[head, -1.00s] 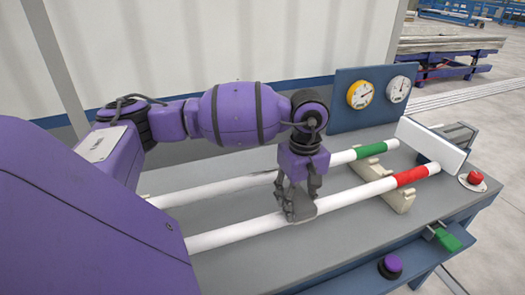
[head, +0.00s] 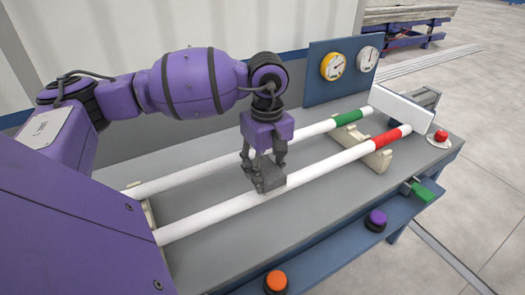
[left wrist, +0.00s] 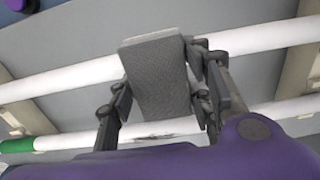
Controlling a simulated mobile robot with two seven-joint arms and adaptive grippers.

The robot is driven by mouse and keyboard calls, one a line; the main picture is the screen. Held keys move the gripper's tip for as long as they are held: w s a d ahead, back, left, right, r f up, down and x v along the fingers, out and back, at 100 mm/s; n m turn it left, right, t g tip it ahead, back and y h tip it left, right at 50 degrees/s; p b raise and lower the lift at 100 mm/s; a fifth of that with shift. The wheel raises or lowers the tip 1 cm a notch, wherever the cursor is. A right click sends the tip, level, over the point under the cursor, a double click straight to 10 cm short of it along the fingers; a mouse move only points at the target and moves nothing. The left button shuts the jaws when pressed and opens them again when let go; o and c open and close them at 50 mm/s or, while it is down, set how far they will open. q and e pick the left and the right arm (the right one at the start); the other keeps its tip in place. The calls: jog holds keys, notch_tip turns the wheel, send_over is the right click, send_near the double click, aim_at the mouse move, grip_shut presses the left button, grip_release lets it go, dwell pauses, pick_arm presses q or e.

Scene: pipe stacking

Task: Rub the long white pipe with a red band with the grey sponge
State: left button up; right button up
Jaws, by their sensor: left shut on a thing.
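The long white pipe with a red band (head: 330,162) lies along the near side of the bench; its white length also shows across the top of the left wrist view (left wrist: 70,78). My left gripper (head: 265,178) is shut on the grey sponge (head: 270,184) at the middle stretch of this pipe. In the left wrist view the sponge (left wrist: 160,75) sits between the fingers, its far end overlapping the pipe. I cannot tell whether sponge and pipe touch. My right gripper is out of view.
A white pipe with a green band (head: 320,128) lies parallel behind, with dark smudges in the wrist view. Pale supports (head: 376,158) hold the pipes. A white angled plate (head: 402,107), a gauge panel (head: 342,70) and a red button (head: 441,135) stand at the far end.

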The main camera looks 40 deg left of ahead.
pick_arm(q)
jog(key=shift+w+d+r+p, duration=0.1)
jog(key=shift+w+r+p, duration=0.1)
jog(key=shift+r, duration=0.2)
jog(key=shift+w+d+r+p, duration=0.1)
jog(key=shift+r+p, duration=0.05)
jog(key=shift+r, duration=0.25)
jog(key=shift+s+a+r+p, duration=0.15)
jog(key=shift+r+p, duration=0.1)
jog(key=shift+r, duration=0.35)
jog(key=shift+s+d+r+p, duration=0.1)
jog(key=shift+r+p, duration=0.15)
jog(key=shift+r, duration=0.35)
jog(key=shift+w+r+p, duration=0.1)
jog(key=shift+r+p, duration=0.25)
jog(key=shift+r, duration=0.3)
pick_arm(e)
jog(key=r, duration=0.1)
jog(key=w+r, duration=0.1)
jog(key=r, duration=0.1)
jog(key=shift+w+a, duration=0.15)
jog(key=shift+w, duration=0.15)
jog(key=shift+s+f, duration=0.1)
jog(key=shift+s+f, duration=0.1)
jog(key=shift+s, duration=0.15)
